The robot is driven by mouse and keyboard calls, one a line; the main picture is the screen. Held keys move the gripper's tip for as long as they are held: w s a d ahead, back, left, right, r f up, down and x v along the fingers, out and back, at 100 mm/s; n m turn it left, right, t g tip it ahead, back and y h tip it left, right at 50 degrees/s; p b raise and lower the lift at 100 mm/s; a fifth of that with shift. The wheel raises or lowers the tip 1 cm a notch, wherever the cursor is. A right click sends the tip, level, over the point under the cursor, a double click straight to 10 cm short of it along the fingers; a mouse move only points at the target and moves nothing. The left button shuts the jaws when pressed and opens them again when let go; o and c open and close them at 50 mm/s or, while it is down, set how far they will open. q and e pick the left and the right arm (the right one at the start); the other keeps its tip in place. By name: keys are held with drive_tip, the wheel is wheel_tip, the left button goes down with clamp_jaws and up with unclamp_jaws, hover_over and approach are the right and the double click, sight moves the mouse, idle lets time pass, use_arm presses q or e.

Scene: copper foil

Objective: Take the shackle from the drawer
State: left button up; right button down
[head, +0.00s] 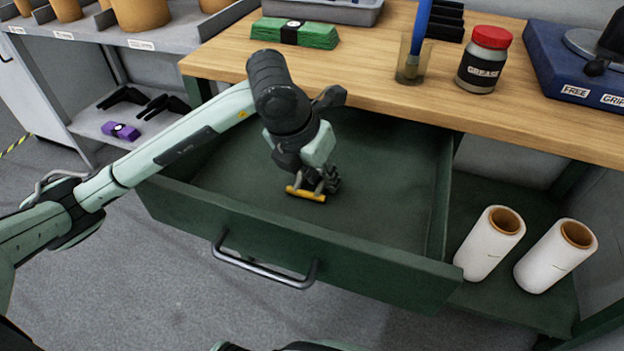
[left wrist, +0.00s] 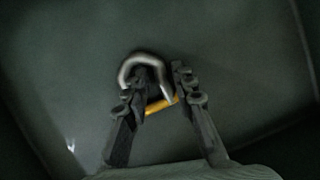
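The shackle, a grey metal bow (left wrist: 128,68) with a yellow pin (left wrist: 160,104), is low inside the open green drawer (head: 300,237). In the head view its yellow pin (head: 305,194) shows beside the fingertips, and the bow is mostly hidden. My left gripper (head: 326,182) reaches down into the drawer. In the left wrist view its two fingers (left wrist: 161,76) are apart, with one leg of the shackle between them. The left finger overlaps the bow, and a gap shows by the right finger. My right gripper is not in view.
The drawer sticks out below the wooden worktop (head: 390,95), its handle (head: 265,268) at the front. A grease jar (head: 484,60) and a glass holder (head: 411,63) stand on the worktop. Two white rolls (head: 489,243) stand on the lower shelf at right. The drawer floor is otherwise bare.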

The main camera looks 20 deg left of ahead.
use_arm(q)
clamp_jaws()
idle(0.4)
